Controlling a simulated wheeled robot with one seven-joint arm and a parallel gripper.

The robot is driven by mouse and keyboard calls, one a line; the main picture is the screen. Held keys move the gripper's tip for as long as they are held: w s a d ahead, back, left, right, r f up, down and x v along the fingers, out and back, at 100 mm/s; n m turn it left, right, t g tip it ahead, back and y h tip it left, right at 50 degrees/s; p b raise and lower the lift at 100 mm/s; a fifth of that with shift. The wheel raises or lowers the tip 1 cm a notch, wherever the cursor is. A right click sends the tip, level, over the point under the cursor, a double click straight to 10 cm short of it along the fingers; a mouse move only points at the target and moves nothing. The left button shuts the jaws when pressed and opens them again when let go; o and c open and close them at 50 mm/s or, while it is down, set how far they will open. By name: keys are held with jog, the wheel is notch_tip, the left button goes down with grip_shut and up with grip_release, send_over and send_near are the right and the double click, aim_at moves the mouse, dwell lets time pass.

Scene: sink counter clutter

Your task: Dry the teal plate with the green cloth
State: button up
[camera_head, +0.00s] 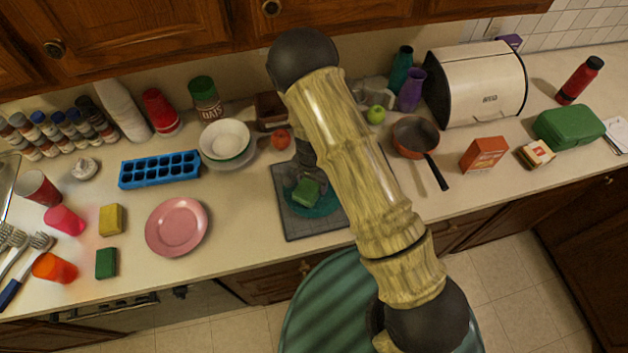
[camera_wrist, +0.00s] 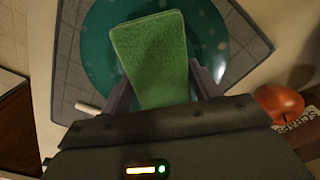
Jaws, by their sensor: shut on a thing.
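The teal plate (camera_head: 325,207) lies on a dark grey mat (camera_head: 300,227) on the counter, partly hidden by my arm. In the wrist view the plate (camera_wrist: 98,55) shows pale drop-like spots on its right side. My gripper (camera_head: 303,179) is over the plate and shut on the green cloth (camera_head: 307,193). In the wrist view the cloth (camera_wrist: 150,50) is a flat, rounded block between the two fingers and covers the plate's middle. I cannot tell whether the cloth touches the plate.
A red apple (camera_head: 280,140) and stacked white bowls (camera_head: 224,138) are behind left of the mat. A pink plate (camera_head: 176,227) lies left. A frying pan (camera_head: 414,137) and an orange box (camera_head: 484,155) stand right. Bare counter separates mat and pink plate.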

aim_at(302, 185)
jog(key=shift+s+a+p, duration=0.2)
jog(key=shift+s+a, duration=0.05)
jog(key=shift+a, duration=0.5)
jog(key=shift+s+a+p, duration=0.15)
jog(key=shift+s+a, duration=0.1)
jog(key=shift+a, duration=0.5)
jog(key=shift+f, duration=0.1)
jog(key=shift+w+d+b, duration=0.25)
jog(key=shift+d, duration=0.65)
jog(key=shift+w+d+b, duration=0.2)
jog(key=shift+d+b, duration=0.05)
jog(key=shift+d, duration=0.65)
jog(key=shift+w+d+b, duration=0.25)
jog(key=shift+d+b, duration=0.05)
jog(key=shift+d, duration=0.6)
jog(key=shift+w+d+b, duration=0.2)
jog(key=shift+d+b, duration=0.05)
jog(key=shift+d, duration=0.6)
jog(key=shift+a, duration=0.15)
jog(key=shift+s+a+p, duration=0.15)
jog(key=shift+s+a, duration=0.25)
jog(key=shift+a, duration=0.35)
jog(key=shift+s+a+p, duration=0.15)
jog(key=shift+s+a, duration=0.25)
jog(key=shift+a, duration=0.35)
